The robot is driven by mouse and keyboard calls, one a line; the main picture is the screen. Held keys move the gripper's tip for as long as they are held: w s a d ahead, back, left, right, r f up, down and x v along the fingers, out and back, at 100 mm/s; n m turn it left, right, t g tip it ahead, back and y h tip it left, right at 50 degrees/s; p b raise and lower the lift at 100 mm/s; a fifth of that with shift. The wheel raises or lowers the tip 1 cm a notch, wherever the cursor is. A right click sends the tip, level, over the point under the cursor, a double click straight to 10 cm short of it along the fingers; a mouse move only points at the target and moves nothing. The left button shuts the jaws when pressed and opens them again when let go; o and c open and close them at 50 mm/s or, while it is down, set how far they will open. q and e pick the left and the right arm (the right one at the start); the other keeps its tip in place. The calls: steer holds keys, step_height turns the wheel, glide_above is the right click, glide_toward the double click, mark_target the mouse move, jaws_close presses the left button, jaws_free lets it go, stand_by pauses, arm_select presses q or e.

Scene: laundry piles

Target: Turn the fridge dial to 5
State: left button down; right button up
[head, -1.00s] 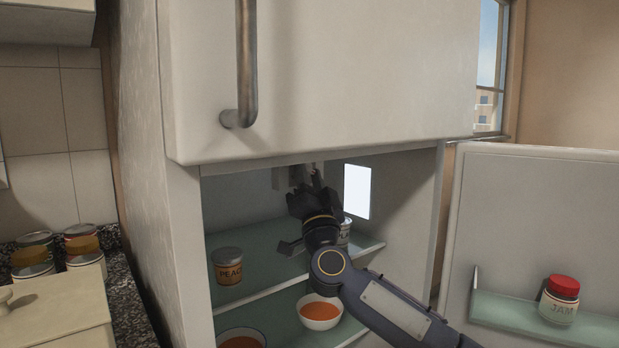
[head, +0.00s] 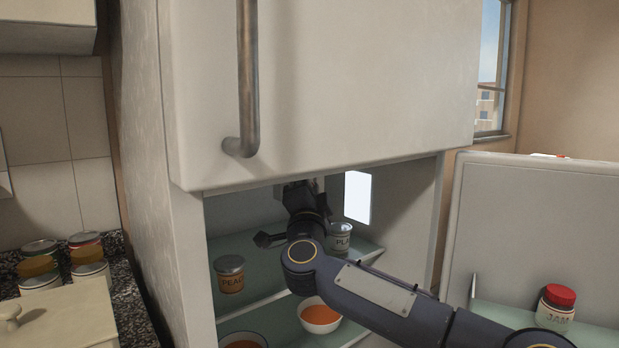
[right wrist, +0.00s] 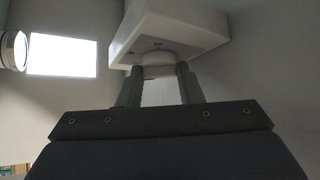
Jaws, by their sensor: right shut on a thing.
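The fridge (head: 172,225) stands open at its lower compartment. In the right wrist view a white control box (right wrist: 170,25) hangs from the compartment's top, and a round pale dial (right wrist: 158,62) sits on its face. My right gripper (right wrist: 160,72) is shut on the dial, with one finger at each side of it. In the head view my right gripper (head: 300,190) reaches up inside the compartment, and the dial is hidden there behind the gripper and the upper door. My left gripper is not in view.
A lit white panel (head: 357,197) is on the inner wall. Shelves hold a peach jar (head: 230,275), a plum jar (head: 341,240) and bowls of orange soup (head: 320,315). The upper door's handle (head: 248,80) overhangs. The open lower door (head: 545,215) stands right, with a jam jar (head: 556,306).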

steer(key=shift+r+m+g+h+p, duration=0.1)
steer(key=shift+m+g+h+p, duration=0.2)
steer(key=shift+m+g+p, duration=0.55)
steer(key=o, duration=1)
steer(key=shift+s+a, duration=0.1)
steer(key=b+v, duration=0.1)
steer(key=v, duration=0.6)
steer(key=shift+s+f, duration=0.3)
steer(key=shift+c, duration=0.2)
